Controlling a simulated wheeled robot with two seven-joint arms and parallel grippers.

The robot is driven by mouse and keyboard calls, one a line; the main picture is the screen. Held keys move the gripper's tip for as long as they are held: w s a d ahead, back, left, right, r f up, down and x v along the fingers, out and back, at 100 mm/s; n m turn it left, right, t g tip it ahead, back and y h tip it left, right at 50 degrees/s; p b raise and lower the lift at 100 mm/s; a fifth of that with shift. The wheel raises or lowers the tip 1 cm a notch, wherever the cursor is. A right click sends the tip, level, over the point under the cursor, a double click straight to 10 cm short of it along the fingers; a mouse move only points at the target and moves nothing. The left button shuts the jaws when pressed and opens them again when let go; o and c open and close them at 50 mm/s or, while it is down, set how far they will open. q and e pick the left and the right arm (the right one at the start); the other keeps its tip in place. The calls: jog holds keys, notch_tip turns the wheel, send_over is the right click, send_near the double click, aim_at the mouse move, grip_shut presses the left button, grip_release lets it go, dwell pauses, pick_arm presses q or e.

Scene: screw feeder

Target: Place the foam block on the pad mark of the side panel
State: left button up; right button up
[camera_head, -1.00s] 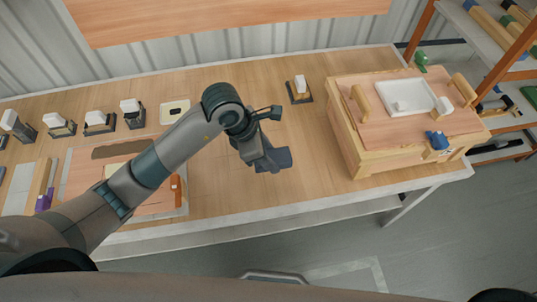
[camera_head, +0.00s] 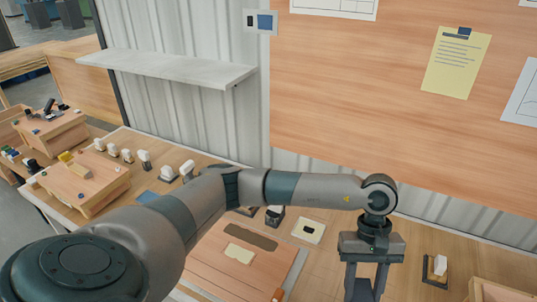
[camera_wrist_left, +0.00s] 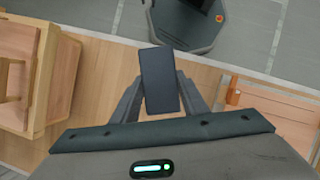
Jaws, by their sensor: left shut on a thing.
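My left gripper (camera_head: 362,285) hangs over the workbench, to the right of the wooden side panel (camera_head: 215,268). Its fingertips run off the bottom of the head view. In the left wrist view my left gripper (camera_wrist_left: 160,98) is shut on a dark grey rectangular foam block (camera_wrist_left: 159,72), held between both fingers. The panel lies flat, with a dark brown oblong (camera_head: 250,237) and a pale rectangular patch, which looks like the pad mark (camera_head: 239,253). My forearm covers the panel's left part. My right gripper is not in view.
A wooden box (camera_wrist_left: 18,85) stands at the left of the wrist view. On the bench are a cream square plate with a dark centre (camera_head: 308,231) and a small white block on a dark stand (camera_head: 437,268). More white pieces line the back, left. A shelf (camera_head: 165,67) juts from the wall.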

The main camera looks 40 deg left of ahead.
pick_arm(q)
jog(key=s+a+r+m+g+y+p, duration=0.1)
jog(key=a+r+m+y+p, duration=0.1)
jog(key=a+r+m, duration=0.5)
jog(key=a+r+p, duration=0.1)
jog(key=a+r, duration=0.2)
jog(key=r, duration=0.1)
jog(key=shift+s+r+m+y, duration=0.15)
jog(key=shift+r+m+y, duration=0.15)
jog(key=shift+r+y, duration=0.1)
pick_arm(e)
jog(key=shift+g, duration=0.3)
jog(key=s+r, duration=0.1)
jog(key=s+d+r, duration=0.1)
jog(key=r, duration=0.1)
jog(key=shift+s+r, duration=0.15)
pick_arm(q)
jog(key=shift+a, duration=0.1)
